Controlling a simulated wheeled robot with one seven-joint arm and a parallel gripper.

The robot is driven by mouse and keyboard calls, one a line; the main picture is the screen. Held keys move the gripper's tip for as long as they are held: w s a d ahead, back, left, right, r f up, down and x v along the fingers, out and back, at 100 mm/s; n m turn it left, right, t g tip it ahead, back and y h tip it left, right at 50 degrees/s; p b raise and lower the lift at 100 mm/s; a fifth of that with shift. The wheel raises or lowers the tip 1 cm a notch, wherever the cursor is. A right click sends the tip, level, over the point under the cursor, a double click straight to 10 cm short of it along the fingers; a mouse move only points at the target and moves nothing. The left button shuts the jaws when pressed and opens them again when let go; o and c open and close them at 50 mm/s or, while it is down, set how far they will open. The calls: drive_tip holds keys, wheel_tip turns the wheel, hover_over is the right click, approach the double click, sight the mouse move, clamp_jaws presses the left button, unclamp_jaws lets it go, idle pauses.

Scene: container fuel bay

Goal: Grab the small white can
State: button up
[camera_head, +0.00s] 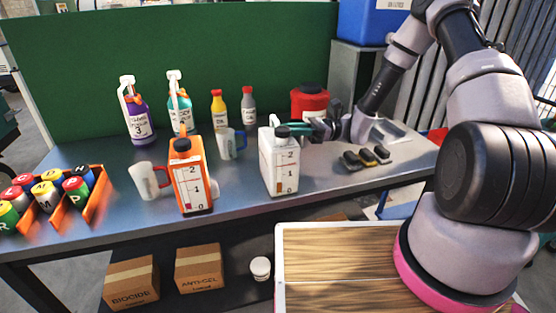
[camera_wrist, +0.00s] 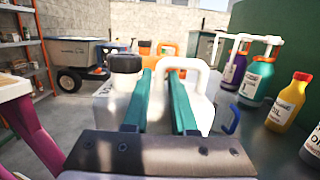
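The small white can (camera_head: 279,170) stands upright on the metal bench, with a black cap, a handle on top and a level scale on its front. In the wrist view the white can (camera_wrist: 110,113) is straight ahead, its black cap to the left and its white handle to the right. My gripper (camera_head: 291,128) reaches in from the right at the height of the can's top. In the wrist view its two green fingers (camera_wrist: 160,73) stand apart, their tips overlapping the can's top beside the handle. I cannot tell whether they touch it.
An orange can (camera_head: 190,178) and a white mug (camera_head: 149,181) stand left of the white can. A blue-handled mug (camera_head: 230,144) and several bottles are behind. A red container (camera_head: 309,101) is behind my gripper. Black clips (camera_head: 367,157) lie to the right.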

clamp_jaws()
idle(1.4)
